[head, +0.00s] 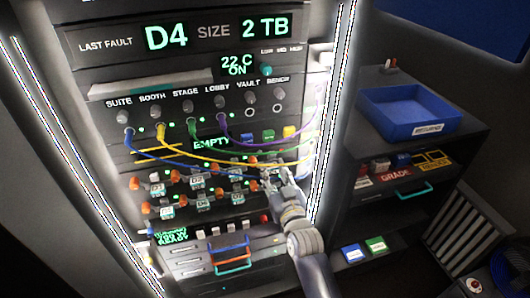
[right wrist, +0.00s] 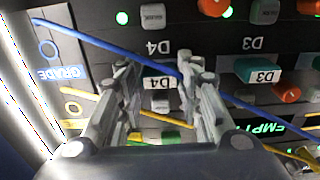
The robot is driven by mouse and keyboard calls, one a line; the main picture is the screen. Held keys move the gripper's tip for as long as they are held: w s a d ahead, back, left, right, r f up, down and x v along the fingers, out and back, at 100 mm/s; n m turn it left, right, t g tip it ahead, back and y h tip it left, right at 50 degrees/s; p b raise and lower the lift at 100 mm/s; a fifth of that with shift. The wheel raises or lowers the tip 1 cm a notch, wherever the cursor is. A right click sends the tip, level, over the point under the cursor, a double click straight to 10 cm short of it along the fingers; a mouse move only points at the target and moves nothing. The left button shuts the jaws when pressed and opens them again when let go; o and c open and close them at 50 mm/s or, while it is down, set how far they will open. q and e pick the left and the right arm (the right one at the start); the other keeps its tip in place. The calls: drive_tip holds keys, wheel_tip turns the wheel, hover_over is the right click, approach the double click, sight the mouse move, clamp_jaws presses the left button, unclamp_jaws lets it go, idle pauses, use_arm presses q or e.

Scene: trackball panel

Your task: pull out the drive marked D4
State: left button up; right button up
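The drive marked D4 (right wrist: 160,83) shows upside down in the right wrist view, with its white label between my right gripper's fingers. My right gripper (right wrist: 158,78) is open, one finger on each side of the drive, with small gaps seen beside the label. In the head view my right gripper (head: 274,180) is at the right end of the upper drive row and covers most of D4. A blue cable (right wrist: 95,43) passes across the D4 area near the fingertips. Whether a finger touches the drive or cable I cannot tell. My left gripper is not in view.
Drive D3 (right wrist: 264,76) sits beside D4, with an orange knob (right wrist: 286,93). Several drives fill two rows in the rack. Yellow, green and purple (head: 270,144) cables hang above them. A shelf with a blue tray (head: 410,110) stands to the right.

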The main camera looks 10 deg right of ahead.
drive_tip(key=shift+o, duration=0.8)
drive_tip(key=shift+c, duration=1)
drive_tip(key=shift+s+d+p, duration=0.1)
drive_tip(key=shift+s+p, duration=1.35)
drive_tip(key=shift+s, duration=1.25)
drive_tip(key=shift+s+p, duration=0.5)
drive_tip(key=shift+s, duration=0.8)
drive_tip(key=shift+s, duration=0.15)
drive_tip(key=s+p, duration=0.3)
drive_tip(key=s, duration=0.4)
drive_tip(key=shift+s+d, duration=0.15)
drive_tip(key=shift+s, duration=0.15)
